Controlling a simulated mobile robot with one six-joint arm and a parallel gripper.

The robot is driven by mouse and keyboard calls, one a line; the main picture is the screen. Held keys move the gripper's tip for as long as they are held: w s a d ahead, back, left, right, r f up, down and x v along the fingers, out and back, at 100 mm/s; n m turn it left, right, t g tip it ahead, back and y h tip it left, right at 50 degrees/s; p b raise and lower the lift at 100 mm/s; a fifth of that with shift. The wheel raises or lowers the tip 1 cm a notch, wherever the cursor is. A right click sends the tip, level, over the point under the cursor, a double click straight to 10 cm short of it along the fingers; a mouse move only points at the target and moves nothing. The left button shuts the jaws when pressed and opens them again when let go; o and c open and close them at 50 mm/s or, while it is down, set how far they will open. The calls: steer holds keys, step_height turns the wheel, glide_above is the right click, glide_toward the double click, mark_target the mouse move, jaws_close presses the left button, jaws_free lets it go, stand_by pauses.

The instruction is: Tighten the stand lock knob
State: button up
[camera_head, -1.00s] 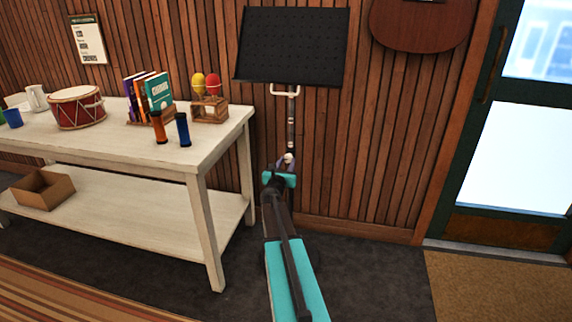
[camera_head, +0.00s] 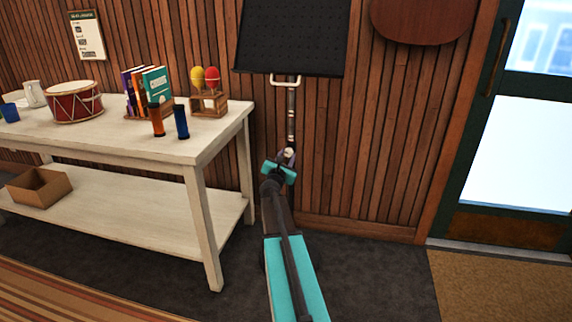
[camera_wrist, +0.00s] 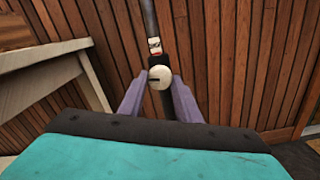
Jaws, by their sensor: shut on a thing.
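The black music stand (camera_head: 290,38) stands against the wood wall. Its thin pole (camera_head: 291,115) runs down behind my gripper. In the head view the gripper is rolled, and much of the lower stand is hidden behind my arm.
A white wooden table (camera_head: 205,145) stands left of the stand, with a drum (camera_head: 75,102), books (camera_head: 148,90), shakers and a maraca holder (camera_head: 208,105) on top. A cardboard box (camera_head: 40,187) is on its lower shelf. A glass door (camera_head: 520,150) is at right.

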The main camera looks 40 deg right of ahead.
steer(key=m+b, duration=0.1)
steer(key=b, duration=0.1)
steer(key=m+b, duration=0.1)
steer(key=m, duration=0.1)
steer(key=m+b, duration=0.1)
steer(key=b, duration=0.1)
steer(key=shift+s+d+f+m+b, duration=0.15)
steer(key=shift+d+m+b, duration=0.1)
steer(key=shift+m+b, duration=0.05)
steer(key=m+b, duration=0.4)
steer(key=b, duration=0.1)
steer(key=shift+m+b, duration=0.3)
steer(key=m+b, duration=0.4)
steer(key=shift+r+m+b, duration=0.25)
steer(key=shift+m+b, duration=1.05)
steer(key=shift+b, duration=0.15)
steer(key=o, duration=0.9)
steer(key=shift+o, duration=0.8)
steer(key=shift+a, duration=0.1)
